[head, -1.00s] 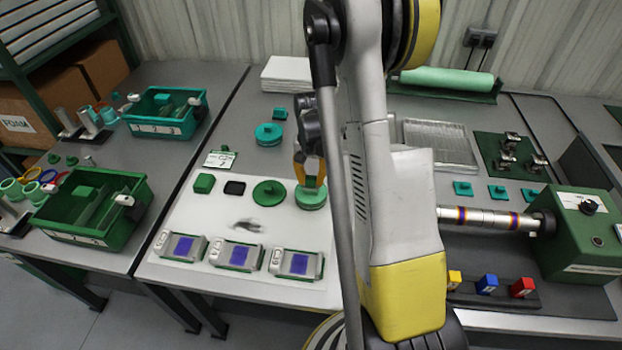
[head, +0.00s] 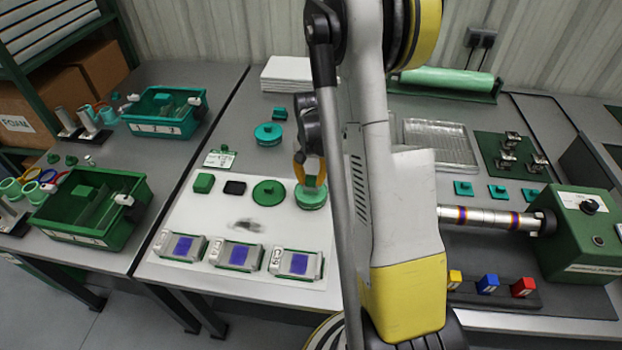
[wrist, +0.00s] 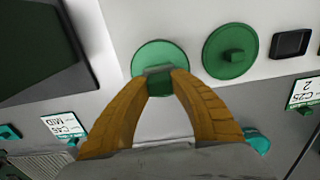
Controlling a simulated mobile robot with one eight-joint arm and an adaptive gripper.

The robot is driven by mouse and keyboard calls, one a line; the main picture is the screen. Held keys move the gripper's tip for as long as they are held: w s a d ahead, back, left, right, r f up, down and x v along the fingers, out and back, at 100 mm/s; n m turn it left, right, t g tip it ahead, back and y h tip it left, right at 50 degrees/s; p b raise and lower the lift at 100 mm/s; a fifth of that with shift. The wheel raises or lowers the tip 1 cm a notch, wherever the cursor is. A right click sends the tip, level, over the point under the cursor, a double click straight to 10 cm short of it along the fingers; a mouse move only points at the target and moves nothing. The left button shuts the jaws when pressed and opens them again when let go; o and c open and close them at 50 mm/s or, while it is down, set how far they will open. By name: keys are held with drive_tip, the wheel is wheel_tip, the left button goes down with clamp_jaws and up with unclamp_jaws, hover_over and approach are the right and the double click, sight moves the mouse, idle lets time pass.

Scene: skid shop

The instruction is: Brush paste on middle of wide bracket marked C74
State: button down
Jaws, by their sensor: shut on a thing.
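My gripper (head: 311,176) is over a round green piece (head: 311,199) at the right of the white mat (head: 215,215). In the wrist view, my fingers (wrist: 158,76) are closed around the square knob on top of this green disc (wrist: 147,55). Three wide grey brackets, left (head: 166,244), middle (head: 219,252) and right (head: 313,265), lie in a row along the mat's front, each with a blue-purple middle patch. The wrist view shows none clearly.
Another green knobbed disc (head: 269,193) sits just left, then a black pad (head: 234,187) and a green block (head: 204,183). A card reading "C-45 MID" (wrist: 62,127) and one reading "C-25 2" (wrist: 303,92) show in the wrist view. Green bins (head: 120,235) stand left.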

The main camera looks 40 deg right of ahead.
sight(311, 177)
drive_tip(key=shift+r, duration=0.1)
drive_tip(key=shift+r+p, duration=2.25)
drive_tip(key=shift+r, duration=1.2)
